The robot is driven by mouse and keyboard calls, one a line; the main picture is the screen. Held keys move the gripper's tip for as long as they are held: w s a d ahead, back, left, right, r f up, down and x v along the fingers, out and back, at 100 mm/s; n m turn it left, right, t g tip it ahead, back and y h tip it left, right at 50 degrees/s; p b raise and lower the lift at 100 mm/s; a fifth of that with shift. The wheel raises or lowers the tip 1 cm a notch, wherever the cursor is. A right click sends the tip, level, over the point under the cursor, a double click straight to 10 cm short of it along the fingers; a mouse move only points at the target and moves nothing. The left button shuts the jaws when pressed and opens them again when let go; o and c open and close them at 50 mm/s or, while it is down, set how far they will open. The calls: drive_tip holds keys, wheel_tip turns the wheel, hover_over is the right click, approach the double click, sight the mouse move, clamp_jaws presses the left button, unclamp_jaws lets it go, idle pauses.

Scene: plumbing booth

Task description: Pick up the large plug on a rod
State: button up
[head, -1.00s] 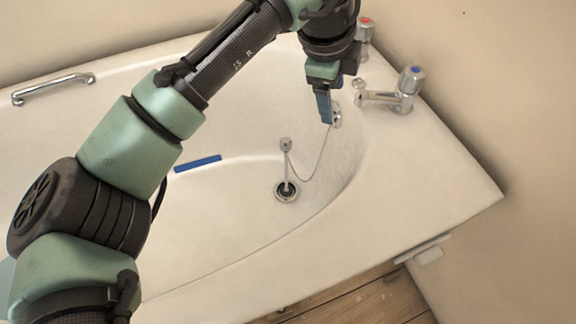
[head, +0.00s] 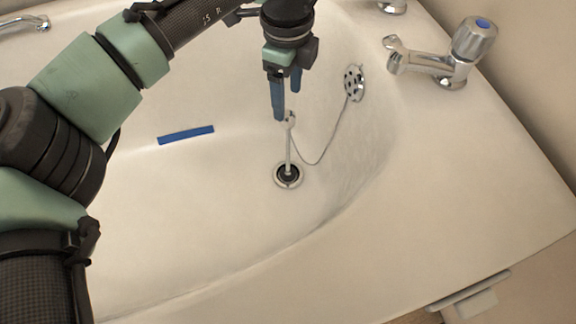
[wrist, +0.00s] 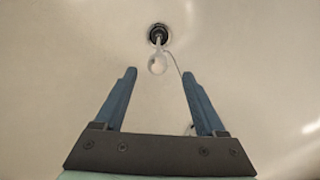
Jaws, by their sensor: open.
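In the wrist view my gripper (wrist: 158,82) is open and empty. The plug's top (wrist: 158,65) shows between the finger lines but beyond the tips. I cannot tell the exact height gap.
A blue-topped tap (head: 470,42) stands on the rim at the right. A blue strip (head: 186,135) lies on the bath at the left. The bath floor around the drain is clear.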

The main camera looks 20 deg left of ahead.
sight(289, 114)
drive_tip(key=shift+s+d+f+b, duration=0.1)
drive_tip(key=shift+f+b, duration=1.25)
drive_tip(key=shift+b, duration=0.05)
drive_tip(key=shift+s+d+f+b, duration=0.1)
drive_tip(key=shift+f+b, duration=1.25)
clamp_jaws()
